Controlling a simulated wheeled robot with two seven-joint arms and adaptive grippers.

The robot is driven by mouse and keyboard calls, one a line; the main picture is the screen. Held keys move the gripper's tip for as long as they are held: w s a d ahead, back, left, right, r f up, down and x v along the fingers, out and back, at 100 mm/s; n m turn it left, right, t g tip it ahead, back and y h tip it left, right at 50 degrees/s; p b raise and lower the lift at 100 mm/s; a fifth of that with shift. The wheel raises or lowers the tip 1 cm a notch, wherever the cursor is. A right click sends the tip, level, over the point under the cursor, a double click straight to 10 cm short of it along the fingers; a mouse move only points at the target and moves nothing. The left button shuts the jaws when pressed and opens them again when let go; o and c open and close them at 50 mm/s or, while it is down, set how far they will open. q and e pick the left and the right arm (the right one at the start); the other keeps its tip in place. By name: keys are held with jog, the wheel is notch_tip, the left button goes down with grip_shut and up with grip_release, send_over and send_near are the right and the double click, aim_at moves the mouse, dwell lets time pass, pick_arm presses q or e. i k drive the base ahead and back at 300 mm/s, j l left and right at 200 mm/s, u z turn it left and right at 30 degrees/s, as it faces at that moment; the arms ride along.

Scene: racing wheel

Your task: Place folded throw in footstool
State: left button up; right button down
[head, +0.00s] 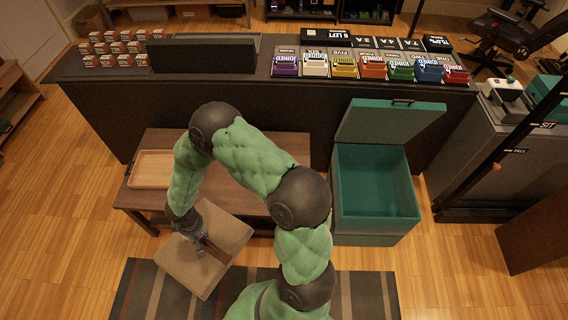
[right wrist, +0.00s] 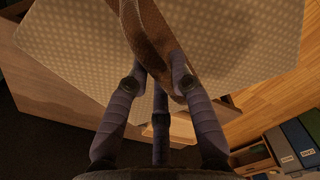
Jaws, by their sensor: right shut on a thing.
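The folded throw (head: 225,232) is a beige, dotted, flat square with a brown band (right wrist: 150,30) across it. In the head view it is held in front of the low wooden table, partly over the table's front edge and the striped rug. My right gripper (head: 198,249) is shut on the brown band; in the right wrist view the fingers (right wrist: 165,85) close around it and the dotted cloth (right wrist: 80,40) spreads beyond. The footstool (head: 374,237) is a teal box right of the table. Its lid (head: 390,122) is up and its inside looks empty. My left gripper is not in view.
The low wooden table (head: 160,142) carries a wooden tray (head: 151,169). A long dark counter (head: 290,100) with colored boxes (head: 372,67) stands behind. A grey cabinet (head: 465,150) is right of the footstool. A striped rug (head: 345,292) lies in front.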

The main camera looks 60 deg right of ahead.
aim_at(367, 205)
jog(key=k+l, duration=0.2)
jog(key=l, duration=0.15)
jog(key=k+l+z, duration=0.1)
jog(key=l, duration=0.25)
jog(key=k+l, duration=0.25)
jog(key=k+l+z, duration=0.1)
jog(key=l, duration=0.35)
jog(key=k+l, duration=0.25)
jog(key=l, duration=0.15)
jog(key=k+l+z, duration=0.1)
jog(key=l, duration=0.25)
jog(key=k+l, duration=0.2)
jog(key=l, duration=0.2)
